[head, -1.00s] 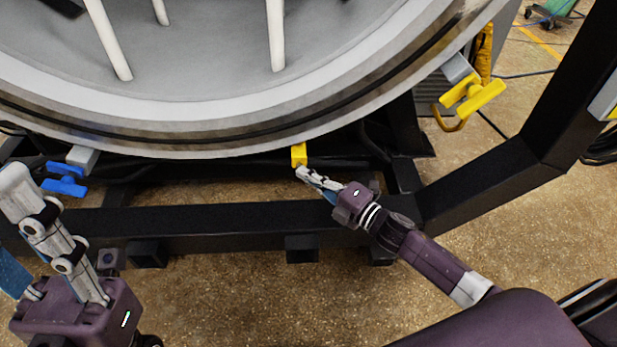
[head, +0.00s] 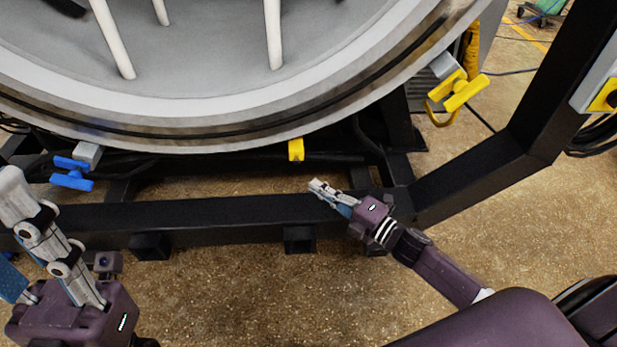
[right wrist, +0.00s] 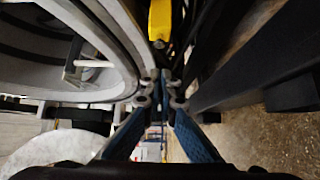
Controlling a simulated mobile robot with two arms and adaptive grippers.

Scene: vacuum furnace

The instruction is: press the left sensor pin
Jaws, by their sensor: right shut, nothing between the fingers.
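A small yellow block (head: 296,150) sits under the lower rim of the round furnace opening. It also shows at the top of the right wrist view (right wrist: 160,20). I cannot tell for sure whether it is the left sensor pin. My right gripper (head: 317,187) is shut and empty, in front of and slightly right of the block, with a visible gap between them. Its closed fingertips (right wrist: 161,76) show in the right wrist view, pointing towards the block. My left gripper (head: 8,230) is open at the left edge, away from the block, with its fingers partly cut off.
A blue handle (head: 72,174) is at the lower left of the furnace rim (head: 200,142), and a yellow handle (head: 458,90) at the right. A black frame beam (head: 220,212) runs below the rim. Brown floor (head: 260,290) is clear in front.

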